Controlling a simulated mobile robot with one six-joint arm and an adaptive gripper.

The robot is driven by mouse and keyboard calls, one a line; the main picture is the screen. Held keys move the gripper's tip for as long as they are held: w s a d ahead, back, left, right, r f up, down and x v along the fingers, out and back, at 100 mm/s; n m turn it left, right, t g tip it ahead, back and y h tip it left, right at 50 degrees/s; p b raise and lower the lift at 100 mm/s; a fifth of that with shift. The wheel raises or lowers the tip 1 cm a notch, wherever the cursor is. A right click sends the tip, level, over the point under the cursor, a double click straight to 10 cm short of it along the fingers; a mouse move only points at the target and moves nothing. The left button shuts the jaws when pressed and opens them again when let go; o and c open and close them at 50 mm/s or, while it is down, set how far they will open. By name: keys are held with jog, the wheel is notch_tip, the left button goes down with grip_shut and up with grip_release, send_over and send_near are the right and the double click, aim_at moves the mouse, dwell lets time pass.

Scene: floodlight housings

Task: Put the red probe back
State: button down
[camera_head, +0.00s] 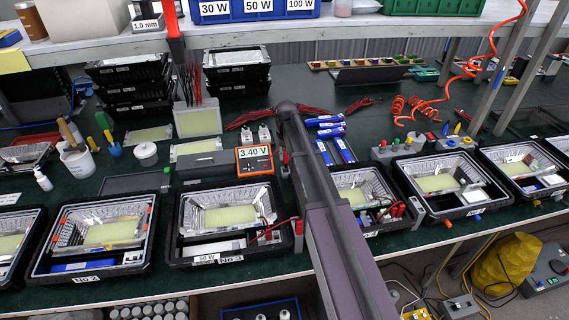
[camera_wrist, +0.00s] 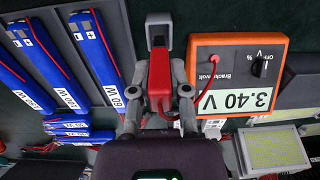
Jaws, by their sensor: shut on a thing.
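In the wrist view, my gripper (camera_wrist: 161,70) is shut on the red probe (camera_wrist: 160,84), with one finger on each side of its body. A grey block with a dark square opening (camera_wrist: 158,22) lies just beyond the probe's front end; I cannot tell whether they touch. The orange meter (camera_wrist: 237,42) reads 3.40 V and stands beside my gripper; a red lead runs from it towards the probe. The meter also shows in the head view (camera_head: 254,160). There, my arm hides most of the gripper and the probe.
Blue battery packs (camera_wrist: 60,65) lie in a grey rack beside my gripper; they also show in the head view (camera_head: 330,132). Housings in black trays (camera_head: 235,260) line the bench front. Stacked black trays (camera_head: 237,72) stand behind the meter.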

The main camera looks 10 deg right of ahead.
aim_at(286, 162)
jog(key=shift+f+b, duration=1.75)
jog(key=shift+f, duration=0.1)
jog(key=shift+f, duration=0.2)
jog(key=c, duration=0.6)
grip_release()
jog(key=shift+r, duration=0.1)
jog(key=shift+r, duration=0.15)
notch_tip(286, 162, up, 12)
jog(key=p, duration=1.2)
jog(key=shift+d, duration=0.1)
jog(key=s, duration=2.8)
jog(key=shift+a, duration=0.25)
